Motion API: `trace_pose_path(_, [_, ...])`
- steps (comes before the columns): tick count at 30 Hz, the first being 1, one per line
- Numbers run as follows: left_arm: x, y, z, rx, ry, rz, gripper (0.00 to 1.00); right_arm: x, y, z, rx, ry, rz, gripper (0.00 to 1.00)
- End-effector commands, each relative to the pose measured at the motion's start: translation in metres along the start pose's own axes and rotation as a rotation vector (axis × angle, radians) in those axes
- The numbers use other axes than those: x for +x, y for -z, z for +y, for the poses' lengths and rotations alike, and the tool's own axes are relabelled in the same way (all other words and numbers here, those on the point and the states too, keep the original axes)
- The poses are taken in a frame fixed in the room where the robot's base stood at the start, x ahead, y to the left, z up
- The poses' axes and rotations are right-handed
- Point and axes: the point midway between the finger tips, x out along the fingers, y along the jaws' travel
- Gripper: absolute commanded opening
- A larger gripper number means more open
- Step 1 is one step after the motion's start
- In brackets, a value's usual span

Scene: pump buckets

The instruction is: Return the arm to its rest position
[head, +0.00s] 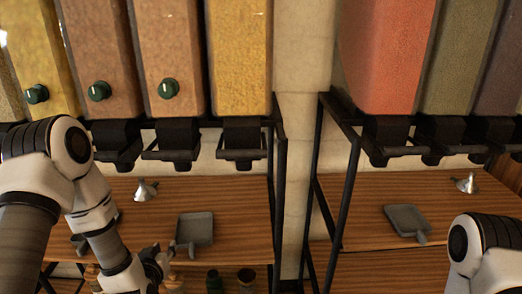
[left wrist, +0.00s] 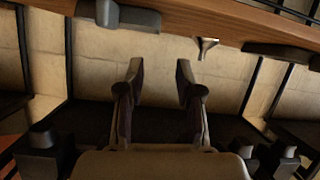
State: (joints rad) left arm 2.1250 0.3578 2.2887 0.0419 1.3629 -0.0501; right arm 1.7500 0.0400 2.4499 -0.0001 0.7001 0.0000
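My left arm comes in from the left in the head view, bent down in front of the left shelf. My left gripper (head: 160,264) is low, just below and left of a grey square scoop (head: 195,229). In the left wrist view the two fingers of this gripper (left wrist: 159,82) stand apart with nothing between them. My right arm shows only as a white and black link at the lower right of the head view. Its gripper is out of the picture.
Tall bins of coloured grain hang in black frames, with black dispensers (head: 241,142) below. A metal funnel (head: 146,190) stands on the left wooden shelf (head: 240,200). A second funnel (head: 467,184) and scoop (head: 405,220) are on the right shelf. Dark jars (head: 246,279) stand below.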

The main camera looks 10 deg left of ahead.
Motion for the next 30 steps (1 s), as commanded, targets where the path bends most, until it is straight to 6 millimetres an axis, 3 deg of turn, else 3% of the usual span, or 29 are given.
trace_pose_path(2, [-0.001,-0.022,0.000,0.025,-0.002,-0.039,0.35,0.000,0.000,0.000,0.000,0.000,0.000,0.56])
trace_pose_path(4, [-0.007,-0.058,0.005,0.077,-0.016,-0.108,0.35,0.000,0.000,0.000,0.000,0.000,0.000,0.56])
trace_pose_path(7, [-0.033,-0.132,0.013,0.164,-0.053,-0.300,0.35,0.000,0.000,0.000,0.000,0.000,0.000,0.56])
trace_pose_path(9, [-0.064,-0.189,0.014,0.222,-0.076,-0.483,0.35,0.000,0.000,0.000,0.000,0.000,0.000,0.56])
trace_pose_path(12, [-0.118,-0.255,0.009,0.289,-0.093,-0.753,0.35,0.000,0.000,0.000,0.000,0.000,0.000,0.56])
trace_pose_path(15, [-0.169,-0.292,-0.001,0.331,-0.091,-0.983,0.35,0.000,0.000,0.000,0.000,0.000,0.000,0.56])
trace_pose_path(19, [-0.205,-0.306,-0.011,0.333,-0.066,-1.158,0.35,0.000,0.000,0.000,0.000,0.000,0.000,0.56])
trace_pose_path(30, [-0.208,-0.307,-0.012,0.329,-0.060,-1.178,0.35,0.000,0.000,0.000,0.000,0.000,0.000,0.56])
